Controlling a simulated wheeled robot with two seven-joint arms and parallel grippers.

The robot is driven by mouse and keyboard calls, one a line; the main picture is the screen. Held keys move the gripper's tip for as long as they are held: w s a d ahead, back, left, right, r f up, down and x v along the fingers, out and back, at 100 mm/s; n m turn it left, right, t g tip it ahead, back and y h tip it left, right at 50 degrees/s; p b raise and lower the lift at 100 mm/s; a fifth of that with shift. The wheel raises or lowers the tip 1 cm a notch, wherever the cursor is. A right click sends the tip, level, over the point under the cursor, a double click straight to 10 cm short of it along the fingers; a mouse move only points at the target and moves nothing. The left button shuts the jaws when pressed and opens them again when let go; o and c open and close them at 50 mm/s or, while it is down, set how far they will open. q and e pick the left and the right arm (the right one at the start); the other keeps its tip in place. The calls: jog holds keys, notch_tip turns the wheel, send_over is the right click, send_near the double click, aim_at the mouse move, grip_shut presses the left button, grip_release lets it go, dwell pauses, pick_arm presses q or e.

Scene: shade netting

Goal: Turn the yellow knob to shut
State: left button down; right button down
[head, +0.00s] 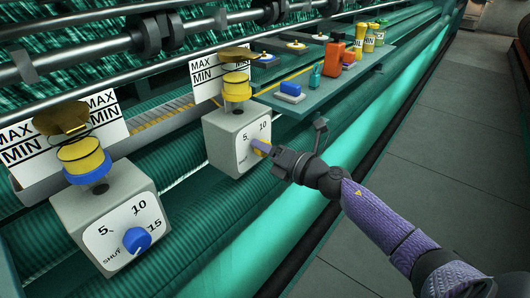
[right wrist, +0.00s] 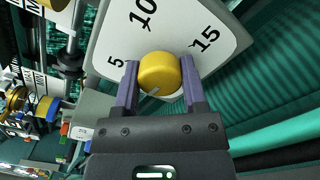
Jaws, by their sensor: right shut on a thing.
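The yellow knob (right wrist: 160,74) is on a dial face marked 5, 10 and 15 in the right wrist view. A pale pointer line shows on the knob's lower left edge, below the 5. My right gripper (right wrist: 160,85) has one finger on each side of the knob and is shut on it. In the head view the right gripper (head: 265,148) reaches the dial of the farther grey box (head: 222,150) from the right, and the yellow knob is mostly hidden behind it. The SHUT mark is not readable on this dial. My left gripper is not in view.
A nearer grey box (head: 78,222) has a blue knob (head: 137,240) and a dial marked SHUT, 5, 10, 15. A green shelf (head: 330,92) behind the right gripper holds a blue block (head: 290,92), an orange bottle (head: 334,60) and small containers. Grey floor lies at right.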

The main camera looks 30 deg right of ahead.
jog(key=n, duration=0.1)
jog(key=n+b, duration=0.1)
jog(key=n, duration=0.1)
jog(key=shift+f+n, duration=0.2)
jog(key=shift+n, duration=0.1)
jog(key=shift+r+n+b, duration=0.1)
jog(key=shift+n+b, duration=0.65)
jog(key=shift+n, duration=0.85)
jog(key=shift+c, duration=0.7)
grip_release()
jog(key=v, duration=1)
jog(key=shift+r, duration=0.1)
